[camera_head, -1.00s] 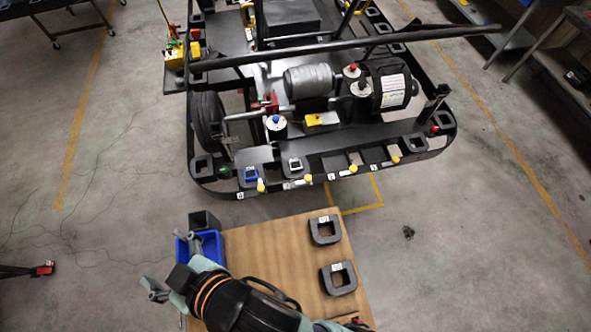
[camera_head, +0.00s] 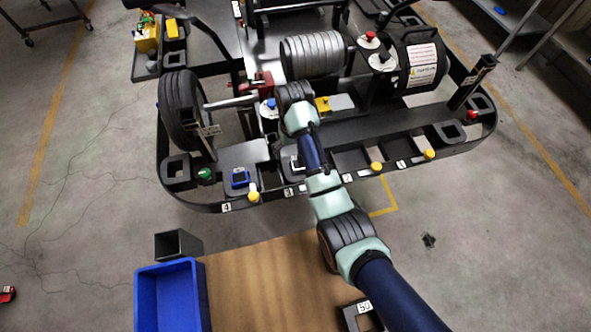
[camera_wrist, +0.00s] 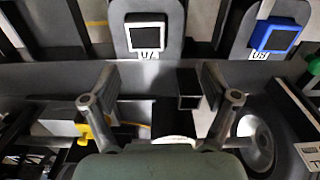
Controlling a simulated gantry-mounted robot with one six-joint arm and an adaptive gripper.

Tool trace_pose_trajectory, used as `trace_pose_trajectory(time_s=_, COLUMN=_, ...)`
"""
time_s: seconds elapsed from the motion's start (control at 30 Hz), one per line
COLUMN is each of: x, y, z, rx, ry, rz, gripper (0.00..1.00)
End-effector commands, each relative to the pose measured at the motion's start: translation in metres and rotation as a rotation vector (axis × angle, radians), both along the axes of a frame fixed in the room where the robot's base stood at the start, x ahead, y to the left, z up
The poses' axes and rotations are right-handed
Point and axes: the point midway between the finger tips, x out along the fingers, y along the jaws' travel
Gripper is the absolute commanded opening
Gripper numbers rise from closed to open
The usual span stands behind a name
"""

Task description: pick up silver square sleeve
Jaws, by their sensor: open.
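A square with a pale silver rim and a dark centre (camera_wrist: 147,24) sits on a dark tab of the kart, above a printed label, at the top of the wrist view. It looks like the silver square sleeve. In the head view my arm mostly covers that spot. My gripper (camera_wrist: 163,98) is open, its two fingers wide apart below the silver square in the wrist view and not touching it. A dark square tube (camera_wrist: 189,88) shows between the fingers, apart from them. In the head view the fingertips are hidden.
A blue square piece (camera_wrist: 277,35) sits on the neighbouring tab; it also shows in the head view (camera_head: 240,179). The kart's wheel (camera_head: 184,110) and yellow knobs (camera_head: 376,167) are near.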

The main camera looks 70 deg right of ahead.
Motion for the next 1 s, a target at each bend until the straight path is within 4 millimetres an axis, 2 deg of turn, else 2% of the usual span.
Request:
trace_pose_trajectory(time_s=0.03, x=-0.008, y=-0.008, z=-0.010, rx=0.019, ry=0.017, rz=-0.022, gripper=0.86)
trace_pose_trajectory(time_s=0.1, x=-0.014, y=-0.011, z=-0.011, rx=0.033, ry=0.029, rz=-0.034, gripper=0.86)
trace_pose_trajectory(time_s=0.2, x=-0.015, y=-0.011, z=-0.011, rx=0.035, ry=0.031, rz=-0.035, gripper=0.86)
trace_pose_trajectory(time_s=0.4, x=-0.015, y=-0.010, z=-0.034, rx=0.035, ry=0.031, rz=-0.033, gripper=0.86)
trace_pose_trajectory(time_s=0.53, x=-0.015, y=-0.011, z=-0.039, rx=0.033, ry=0.029, rz=-0.033, gripper=0.86)
trace_pose_trajectory(time_s=0.8, x=-0.019, y=-0.012, z=-0.083, rx=0.034, ry=0.031, rz=-0.032, gripper=0.86)
trace_pose_trajectory(time_s=1.0, x=-0.019, y=-0.012, z=-0.087, rx=0.032, ry=0.029, rz=-0.032, gripper=0.86)
